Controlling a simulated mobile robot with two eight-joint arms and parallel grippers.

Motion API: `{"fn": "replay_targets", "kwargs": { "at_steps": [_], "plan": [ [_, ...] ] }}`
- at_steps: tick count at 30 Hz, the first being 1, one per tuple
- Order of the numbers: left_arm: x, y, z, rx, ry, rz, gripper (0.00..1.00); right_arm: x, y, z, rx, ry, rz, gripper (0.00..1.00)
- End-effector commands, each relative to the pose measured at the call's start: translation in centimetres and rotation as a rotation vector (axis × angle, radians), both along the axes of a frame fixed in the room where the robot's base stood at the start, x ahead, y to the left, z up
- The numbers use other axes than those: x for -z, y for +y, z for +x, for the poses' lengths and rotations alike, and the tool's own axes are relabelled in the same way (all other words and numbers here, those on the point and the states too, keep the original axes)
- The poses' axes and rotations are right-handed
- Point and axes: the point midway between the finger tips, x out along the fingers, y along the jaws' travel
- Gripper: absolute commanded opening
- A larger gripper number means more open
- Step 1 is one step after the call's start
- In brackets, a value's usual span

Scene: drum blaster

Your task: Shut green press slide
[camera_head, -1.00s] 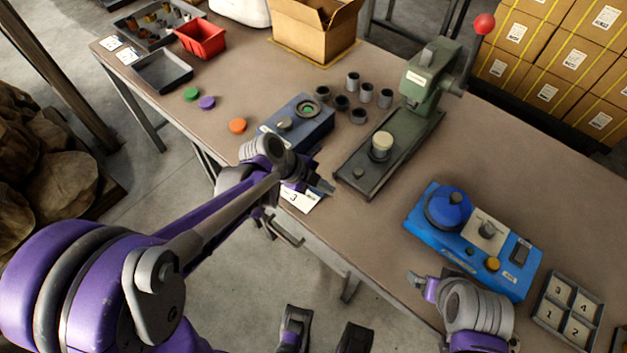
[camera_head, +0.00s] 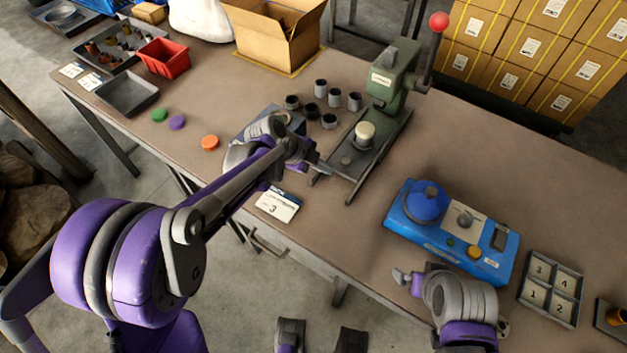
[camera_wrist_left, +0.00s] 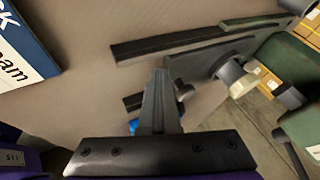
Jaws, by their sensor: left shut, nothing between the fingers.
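The green press (camera_head: 392,80) stands at the table's back with its red-knobbed lever raised. Its dark slide plate (camera_head: 338,167) carries a cream post (camera_head: 364,135) in front of the press column. The rails stick out past the plate's front end. My left gripper (camera_head: 322,168) is shut and empty at that front end; exact contact is unclear. In the left wrist view, the shut fingers (camera_wrist_left: 158,98) point toward the slide plate (camera_wrist_left: 205,65), with the cream post (camera_wrist_left: 238,80) beyond. My right gripper (camera_head: 399,277) is by the blue box's front left corner; its jaw opening is unclear.
The blue control box (camera_head: 450,230) sits right of the press, with a numbered tray (camera_head: 551,288) beyond. Several dark cups (camera_head: 331,98) stand left of the press. A card (camera_head: 279,204) marked 3 lies at the front edge. A cardboard box (camera_head: 275,35) is behind.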

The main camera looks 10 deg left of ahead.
Motion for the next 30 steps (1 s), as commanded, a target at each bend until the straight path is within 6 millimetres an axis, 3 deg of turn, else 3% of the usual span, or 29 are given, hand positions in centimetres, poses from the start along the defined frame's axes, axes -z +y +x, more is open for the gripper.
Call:
{"fn": "replay_targets", "kwargs": {
  "at_steps": [3,9,30],
  "plan": [
    [0.0,-1.5,3.4,0.002,-0.001,0.0,0.0,-0.1,0.0,0.0,0.0,0.0,0.0,1.0],
    [0.0,-2.9,6.7,0.0,-0.001,0.0,0.0,-0.3,0.0,0.0,0.0,-0.001,0.0,1.0],
    [-0.1,-3.8,7.1,-0.002,-0.004,-0.005,0.0,-0.3,0.0,0.0,0.0,-0.001,0.0,1.0]
  ]
}}
